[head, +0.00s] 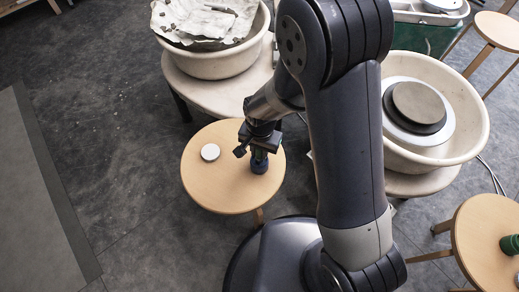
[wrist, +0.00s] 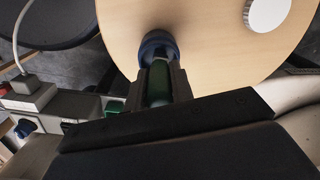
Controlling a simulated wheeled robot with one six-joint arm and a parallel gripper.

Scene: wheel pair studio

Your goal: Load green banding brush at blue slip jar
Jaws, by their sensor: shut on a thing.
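My gripper (head: 260,149) is shut on the green banding brush (wrist: 158,78), which shows as a green handle between the fingers in the wrist view. The blue slip jar (head: 259,167) stands on a round wooden stool, directly below the gripper. In the wrist view the jar (wrist: 156,42) sits just past the fingertips, in line with the brush. The brush's lower end is hidden, so I cannot tell whether it is inside the jar or just above it.
A white ridged lid (head: 210,152) lies on the round stool (head: 205,185), left of the jar. Wheels with cream basins stand behind (head: 215,65) and at right (head: 465,140). A green object (head: 510,244) stands on another stool (head: 475,235) at lower right. Floor at left is open.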

